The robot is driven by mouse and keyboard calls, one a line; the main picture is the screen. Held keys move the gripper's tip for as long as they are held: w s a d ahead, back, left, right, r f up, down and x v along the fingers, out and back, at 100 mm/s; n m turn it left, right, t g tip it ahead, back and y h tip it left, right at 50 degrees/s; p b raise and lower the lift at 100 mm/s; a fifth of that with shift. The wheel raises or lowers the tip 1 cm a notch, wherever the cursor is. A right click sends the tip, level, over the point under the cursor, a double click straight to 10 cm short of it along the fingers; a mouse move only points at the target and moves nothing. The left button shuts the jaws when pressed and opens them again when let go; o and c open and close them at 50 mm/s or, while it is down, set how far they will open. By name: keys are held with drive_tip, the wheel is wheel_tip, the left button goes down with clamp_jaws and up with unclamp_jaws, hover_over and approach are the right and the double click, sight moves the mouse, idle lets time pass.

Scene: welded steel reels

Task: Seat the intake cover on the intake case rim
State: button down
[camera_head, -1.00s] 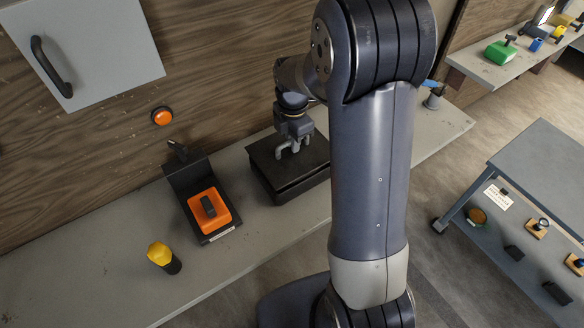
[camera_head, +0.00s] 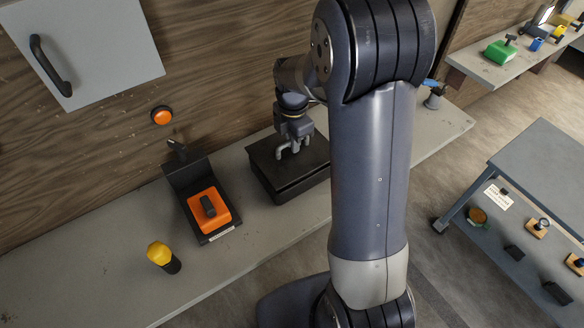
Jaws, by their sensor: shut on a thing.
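A black box, which I take to be the intake case (camera_head: 285,192), stands on the grey bench, left of my arm's large link. A flat black plate, apparently the intake cover (camera_head: 312,157), lies over its top. My gripper (camera_head: 287,153) points down at the plate's middle and is shut on it, probably by a grip that the fingers hide. The plate looks level. Whether it touches the rim all round cannot be told, as the right side of the box is hidden behind my arm.
Left of the box, a black stand holds an orange block (camera_head: 208,209) with a black handle. An orange button (camera_head: 162,116) and a grey cabinet (camera_head: 85,45) are on the wall. A grey cart (camera_head: 545,170) stands at right.

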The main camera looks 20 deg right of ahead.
drive_tip(key=shift+f+b, duration=0.9)
drive_tip(key=shift+f, duration=0.4)
idle(1.2)
idle(0.4)
drive_tip(key=c, duration=1.4)
unclamp_jaws()
drive_tip(key=o, duration=0.4)
drive_tip(key=shift+o, duration=0.5)
drive_tip(key=o, duration=0.9)
